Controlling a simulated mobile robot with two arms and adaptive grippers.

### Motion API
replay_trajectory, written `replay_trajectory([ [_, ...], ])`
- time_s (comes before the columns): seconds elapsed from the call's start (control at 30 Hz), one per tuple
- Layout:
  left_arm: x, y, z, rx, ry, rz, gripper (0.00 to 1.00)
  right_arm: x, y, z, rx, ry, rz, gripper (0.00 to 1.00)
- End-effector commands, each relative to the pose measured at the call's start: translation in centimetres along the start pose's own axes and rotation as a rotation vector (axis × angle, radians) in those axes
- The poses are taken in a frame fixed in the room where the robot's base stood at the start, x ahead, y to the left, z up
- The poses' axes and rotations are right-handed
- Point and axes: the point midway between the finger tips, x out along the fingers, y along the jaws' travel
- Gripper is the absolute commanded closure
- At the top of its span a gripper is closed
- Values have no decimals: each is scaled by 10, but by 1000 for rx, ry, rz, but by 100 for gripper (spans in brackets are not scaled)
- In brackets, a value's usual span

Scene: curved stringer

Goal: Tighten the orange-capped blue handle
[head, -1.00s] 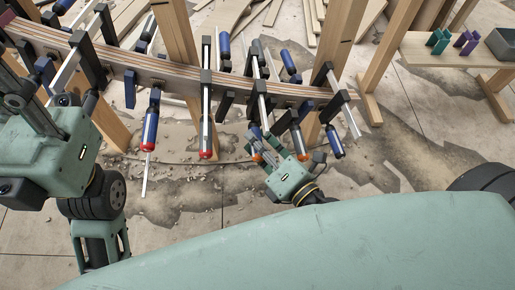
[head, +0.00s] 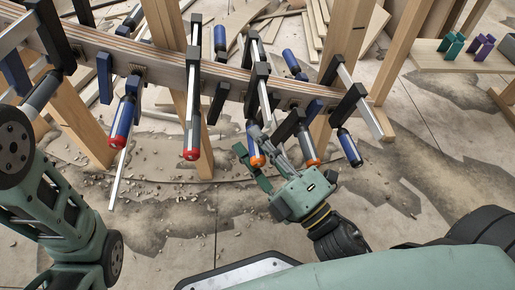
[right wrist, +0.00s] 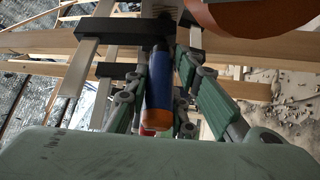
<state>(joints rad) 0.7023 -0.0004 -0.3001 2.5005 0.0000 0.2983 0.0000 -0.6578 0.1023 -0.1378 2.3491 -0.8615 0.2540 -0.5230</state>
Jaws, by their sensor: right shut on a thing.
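The blue handle (head: 253,136) with an orange cap (head: 257,161) hangs from a black bar clamp on the curved wooden stringer (head: 172,72). My right gripper (head: 259,150) reaches up from below and is shut on this handle, its fingers on either side of it. In the right wrist view the blue handle (right wrist: 159,80) stands between the green fingers (right wrist: 170,88), its orange cap (right wrist: 156,127) toward the camera. A second orange-capped handle (head: 307,145) hangs just to the right. My left gripper is out of view; only its arm shows at the left.
Red-capped clamp handles (head: 192,132) and (head: 124,120) hang to the left, and a dark-tipped blue one (head: 349,148) to the right. Wooden posts (head: 352,38) support the stringer. A bench (head: 452,60) with small clamps stands at the right. Debris lies on the floor.

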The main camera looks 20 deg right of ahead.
Motion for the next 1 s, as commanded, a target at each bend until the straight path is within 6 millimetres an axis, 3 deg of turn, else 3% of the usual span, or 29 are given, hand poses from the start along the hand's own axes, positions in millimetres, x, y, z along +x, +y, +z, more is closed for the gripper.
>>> replay_trajectory([
  [0.67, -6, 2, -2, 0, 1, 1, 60, 1, 2, 0, 48, 0, 34, 100],
  [0.7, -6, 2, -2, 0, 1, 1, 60, 1, 2, 0, 48, 0, 34, 75],
  [0.87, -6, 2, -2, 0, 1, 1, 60, 0, 1, 0, 48, 0, 32, 61],
  [1.0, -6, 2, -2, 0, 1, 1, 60, 0, 1, 0, 47, 0, 31, 60],
])
